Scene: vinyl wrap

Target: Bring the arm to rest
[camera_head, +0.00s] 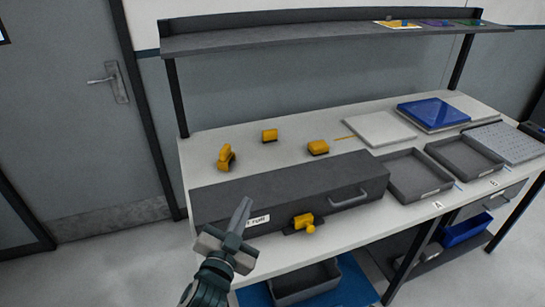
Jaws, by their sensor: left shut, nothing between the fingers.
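My left gripper (242,216) comes in at the lower left, in front of the long dark grey box on the workbench. Its fingers are together and point up, with nothing between them. They cover part of a white label on the box front. The rest of my left arm (209,284) runs down out of the picture. My right gripper is not in view.
The dark grey box (285,184) has a handle at its right end. Yellow tools stand behind it, and another yellow tool (304,223) sits at its front. Grey trays (412,177) and a blue panel (432,112) lie to the right. A shelf (300,40) spans above. Floor at left is clear.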

